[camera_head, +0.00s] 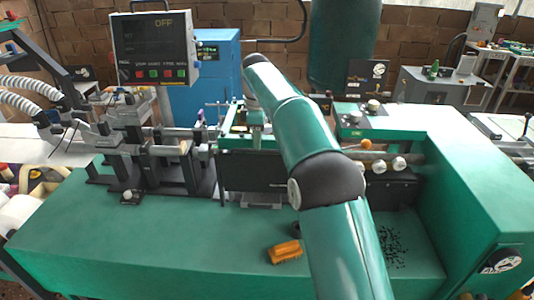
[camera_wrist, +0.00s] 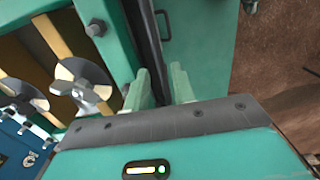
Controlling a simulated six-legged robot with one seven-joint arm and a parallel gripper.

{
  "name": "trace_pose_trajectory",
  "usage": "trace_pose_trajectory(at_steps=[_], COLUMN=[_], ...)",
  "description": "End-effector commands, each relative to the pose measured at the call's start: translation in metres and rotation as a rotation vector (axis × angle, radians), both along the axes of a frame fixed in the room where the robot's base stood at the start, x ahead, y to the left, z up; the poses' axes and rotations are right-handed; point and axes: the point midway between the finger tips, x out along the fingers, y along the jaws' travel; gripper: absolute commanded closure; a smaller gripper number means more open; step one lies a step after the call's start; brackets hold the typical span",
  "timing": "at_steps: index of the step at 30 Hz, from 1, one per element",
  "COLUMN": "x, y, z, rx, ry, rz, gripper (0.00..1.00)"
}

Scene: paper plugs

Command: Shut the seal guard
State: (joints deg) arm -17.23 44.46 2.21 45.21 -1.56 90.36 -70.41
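My gripper (camera_wrist: 161,86) shows in the wrist view as two pale green fingers standing apart. A long dark bar (camera_wrist: 150,45) runs down the picture towards the gap between them; I cannot tell whether they touch it. No label marks the seal guard. A dark panel (camera_head: 236,178) with small lettering stands upright on the front of the green machine in the head view; I cannot tell if it is the guard. My arm crosses the middle of the head view, and its fingers cannot be made out there.
The green machine bed (camera_head: 150,245) carries an orange block (camera_head: 285,252) and dark scraps (camera_head: 395,245). A control screen (camera_head: 153,47) reads OFF. In the wrist view, metal wing knobs (camera_wrist: 85,84) lie left of the fingers, and brown floor (camera_wrist: 280,50) shows at the right.

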Motion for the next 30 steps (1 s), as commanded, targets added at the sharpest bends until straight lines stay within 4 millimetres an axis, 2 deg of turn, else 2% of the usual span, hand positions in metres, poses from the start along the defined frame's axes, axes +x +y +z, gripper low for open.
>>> trace_pose_trajectory(at_steps=[18,26,30], x=[0.0,0.0,0.0], y=[0.0,0.0,0.0], z=[-0.027,-0.028,-0.028], rx=[0.001,0.001,0.0], ry=[0.0,0.0,0.0], rz=[0.0,0.0,0.0], gripper=[0.75,0.75,0.98])
